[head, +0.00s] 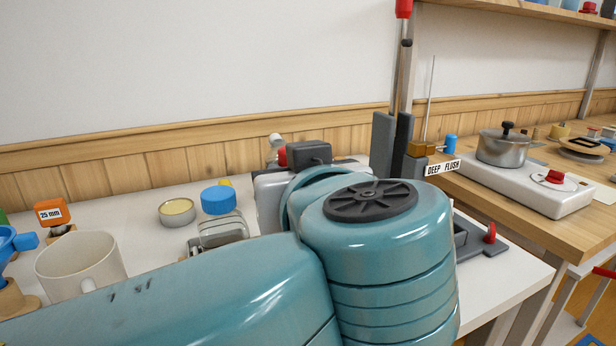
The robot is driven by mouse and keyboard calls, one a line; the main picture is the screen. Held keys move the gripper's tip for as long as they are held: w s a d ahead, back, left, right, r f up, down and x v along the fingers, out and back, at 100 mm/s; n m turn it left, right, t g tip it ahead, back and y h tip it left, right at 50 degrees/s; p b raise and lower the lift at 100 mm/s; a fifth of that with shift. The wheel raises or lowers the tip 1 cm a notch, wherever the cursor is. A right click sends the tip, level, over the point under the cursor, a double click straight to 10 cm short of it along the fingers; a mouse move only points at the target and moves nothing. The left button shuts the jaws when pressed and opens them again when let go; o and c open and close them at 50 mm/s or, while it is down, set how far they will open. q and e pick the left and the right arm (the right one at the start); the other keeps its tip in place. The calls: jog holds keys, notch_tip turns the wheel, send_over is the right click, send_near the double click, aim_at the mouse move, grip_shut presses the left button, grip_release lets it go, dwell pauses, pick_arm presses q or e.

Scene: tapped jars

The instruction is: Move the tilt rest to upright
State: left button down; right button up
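I cannot pick out the tilt rest with certainty. A dark grey fitting with a red knob (490,233) shows at the table's right edge, partly hidden behind my large teal arm. Dark grey upright plates (383,142) stand at the foot of a metal post behind the arm. I cannot tell whether either belongs to the tilt rest, or how it is tilted. My teal arm crosses the front of the view from the lower left and covers much of the table. No fingertips of either gripper can be made out.
A white mug (82,264), an orange 25 mm block (50,213), an open tin (177,212), a blue lid (218,200) and a clear jar (222,231) stand on the white table at left.

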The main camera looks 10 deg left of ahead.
pick_arm(q)
jog(key=shift+d+f, duration=0.1)
jog(key=shift+f, duration=0.2)
jog(key=c, duration=0.9)
grip_release()
jog(key=shift+c, duration=0.2)
jog(key=shift+o, duration=0.3)
jog(key=shift+r, duration=0.1)
jog(key=shift+r, duration=0.1)
jog(key=shift+s, duration=0.1)
